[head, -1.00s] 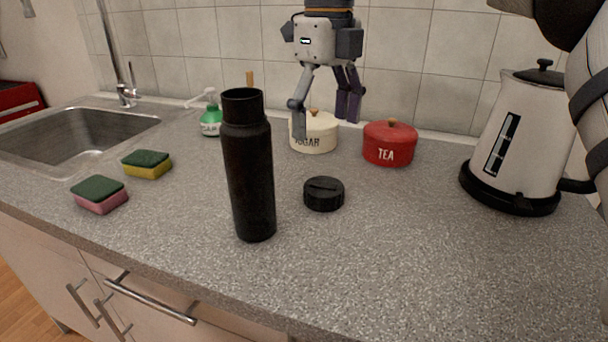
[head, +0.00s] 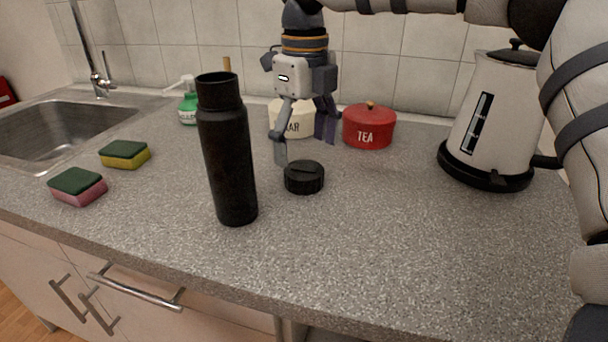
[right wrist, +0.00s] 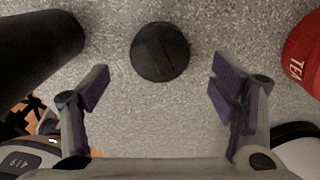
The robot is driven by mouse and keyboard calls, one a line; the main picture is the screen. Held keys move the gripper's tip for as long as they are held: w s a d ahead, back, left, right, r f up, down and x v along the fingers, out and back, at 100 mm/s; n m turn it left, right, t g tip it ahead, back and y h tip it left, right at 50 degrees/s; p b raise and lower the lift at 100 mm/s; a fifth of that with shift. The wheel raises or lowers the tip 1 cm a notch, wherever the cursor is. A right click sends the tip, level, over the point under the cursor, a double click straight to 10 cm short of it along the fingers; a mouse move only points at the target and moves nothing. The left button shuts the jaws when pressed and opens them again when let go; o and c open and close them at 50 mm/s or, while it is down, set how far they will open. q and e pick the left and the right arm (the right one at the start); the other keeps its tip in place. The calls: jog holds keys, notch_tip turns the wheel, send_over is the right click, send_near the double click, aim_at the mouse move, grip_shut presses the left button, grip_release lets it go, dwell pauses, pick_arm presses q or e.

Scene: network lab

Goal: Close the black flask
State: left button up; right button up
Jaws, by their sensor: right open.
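The black flask (head: 228,155) stands upright on the grey counter, its top uncovered. It also shows at the upper left of the right wrist view (right wrist: 38,45). Its round black lid (head: 304,178) lies on the counter to the right of the flask, and in the right wrist view the lid (right wrist: 160,52) sits beyond and between the fingers. My right gripper (head: 303,150) is open and empty, pointing down just above and behind the lid. In the right wrist view its fingertips (right wrist: 160,82) are spread wide. My left gripper is not in view.
A red tea tin (head: 368,128) and a cream sugar tin (head: 297,122) stand behind the lid. A kettle (head: 492,125) stands at the right. Two sponges (head: 78,187) (head: 125,154), a soap bottle (head: 188,105) and the sink (head: 70,135) are at the left. The front right counter is clear.

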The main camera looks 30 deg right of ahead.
aim_at(304, 170)
notch_tip(304, 170, down, 5)
jog(key=shift+f, duration=0.1)
dwell(0.4)
jog(key=c, duration=1.1)
